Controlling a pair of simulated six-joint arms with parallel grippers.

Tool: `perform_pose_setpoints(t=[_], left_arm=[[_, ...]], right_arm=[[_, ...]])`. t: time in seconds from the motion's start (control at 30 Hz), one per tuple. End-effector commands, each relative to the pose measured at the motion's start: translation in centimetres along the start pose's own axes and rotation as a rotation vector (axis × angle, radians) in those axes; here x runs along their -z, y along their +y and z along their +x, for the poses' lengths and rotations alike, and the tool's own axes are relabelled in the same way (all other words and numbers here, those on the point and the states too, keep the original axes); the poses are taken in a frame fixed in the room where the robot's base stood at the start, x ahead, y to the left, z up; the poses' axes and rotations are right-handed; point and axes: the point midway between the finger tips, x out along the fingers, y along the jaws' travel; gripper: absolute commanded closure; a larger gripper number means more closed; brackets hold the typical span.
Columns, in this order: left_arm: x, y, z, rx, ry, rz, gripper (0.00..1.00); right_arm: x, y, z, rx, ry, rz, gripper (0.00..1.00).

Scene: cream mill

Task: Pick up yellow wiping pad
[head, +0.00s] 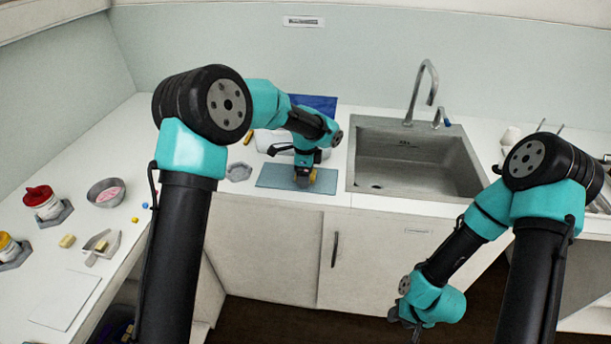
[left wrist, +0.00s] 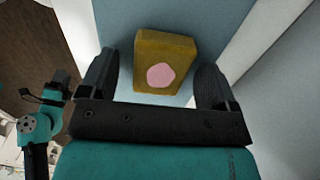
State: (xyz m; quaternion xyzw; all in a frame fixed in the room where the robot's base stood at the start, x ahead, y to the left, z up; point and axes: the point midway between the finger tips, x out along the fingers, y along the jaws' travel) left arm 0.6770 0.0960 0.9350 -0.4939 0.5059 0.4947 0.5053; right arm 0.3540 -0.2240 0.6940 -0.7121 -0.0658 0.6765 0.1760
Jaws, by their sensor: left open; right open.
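The yellow wiping pad (left wrist: 180,50) is a thick yellow-brown block with a round pink patch on its face. In the left wrist view it lies between the two dark fingers of my left gripper (left wrist: 157,68), with a gap to each side. In the head view the pad (head: 313,176) shows only as a small yellow bit beside my left gripper (head: 303,181), low over the blue-grey mat (head: 270,178); the gripper hides most of it. My left gripper is open. My right gripper (head: 414,326) is open and hangs empty in front of the cabinets, away from the counter.
The sink (head: 400,165) with its tap (head: 427,85) is just right of the mat. A grey hexagonal dish (head: 239,172) is left of it. A bowl with pink contents (head: 107,193), a dustpan (head: 101,245) and a red-lidded jar (head: 42,202) stand on the left counter.

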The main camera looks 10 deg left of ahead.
Motion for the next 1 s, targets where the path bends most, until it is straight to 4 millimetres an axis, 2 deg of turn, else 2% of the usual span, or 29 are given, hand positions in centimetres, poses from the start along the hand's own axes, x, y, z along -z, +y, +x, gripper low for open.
perform_pose_setpoints(t=[0.5,1.0], left_arm=[[0.01,-0.02,0.18,0.001,0.001,-0.001,0.17],[0.02,-0.01,0.17,0.001,0.001,-0.001,0.65]], right_arm=[[0.0,0.0,0.0,0.0,0.0,0.0,0.57],[0.0,0.0,0.0,0.0,0.0,0.0,0.57]])
